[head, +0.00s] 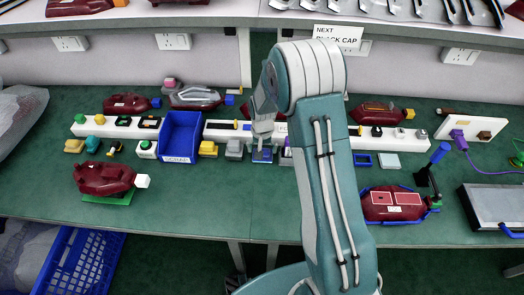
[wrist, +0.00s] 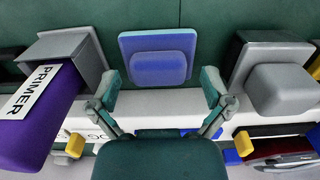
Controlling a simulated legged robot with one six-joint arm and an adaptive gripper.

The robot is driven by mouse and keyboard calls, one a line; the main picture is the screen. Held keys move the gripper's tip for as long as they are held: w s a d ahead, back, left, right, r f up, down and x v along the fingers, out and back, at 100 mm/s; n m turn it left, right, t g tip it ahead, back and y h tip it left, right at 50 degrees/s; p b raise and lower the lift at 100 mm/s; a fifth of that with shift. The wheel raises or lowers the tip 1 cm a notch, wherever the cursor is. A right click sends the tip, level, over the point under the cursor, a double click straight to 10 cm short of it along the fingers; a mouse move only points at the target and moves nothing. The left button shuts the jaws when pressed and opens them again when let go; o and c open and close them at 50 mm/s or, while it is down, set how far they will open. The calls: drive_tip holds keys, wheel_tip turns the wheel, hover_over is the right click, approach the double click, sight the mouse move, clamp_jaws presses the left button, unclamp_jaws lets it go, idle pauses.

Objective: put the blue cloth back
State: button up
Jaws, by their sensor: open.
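A flat blue square with a raised rounded pad, which looks like the blue cloth (wrist: 158,62), lies on the green bench. In the head view it shows as a small blue patch (head: 262,156) just under my gripper (head: 262,140). In the wrist view my gripper (wrist: 162,88) is open and empty, with its fingers spread toward the near corners of the blue square. I cannot tell how high the fingertips are above the bench. My arm hides part of the bench to the right.
In the wrist view, a purple PRIMER block (wrist: 40,118) in a grey holder stands left and a grey block (wrist: 280,90) stands right. A white rail (head: 100,127) runs along the bench.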

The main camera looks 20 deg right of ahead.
drive_tip(key=s+r+t, duration=0.1)
drive_tip(key=s+r, duration=0.1)
drive_tip(key=r, duration=0.8)
drive_tip(key=s+r, duration=0.3)
drive_tip(key=r, duration=0.8)
drive_tip(key=s+r+n+t, duration=0.1)
drive_tip(key=s+r, duration=0.4)
drive_tip(key=s, duration=0.6)
drive_tip(key=s+r+n+t, duration=0.2)
drive_tip(key=s+r, duration=0.3)
drive_tip(key=s, duration=0.6)
drive_tip(key=shift+s+r+n+t, duration=0.25)
drive_tip(key=shift+s+n+t, duration=0.1)
drive_tip(key=shift+t, duration=0.45)
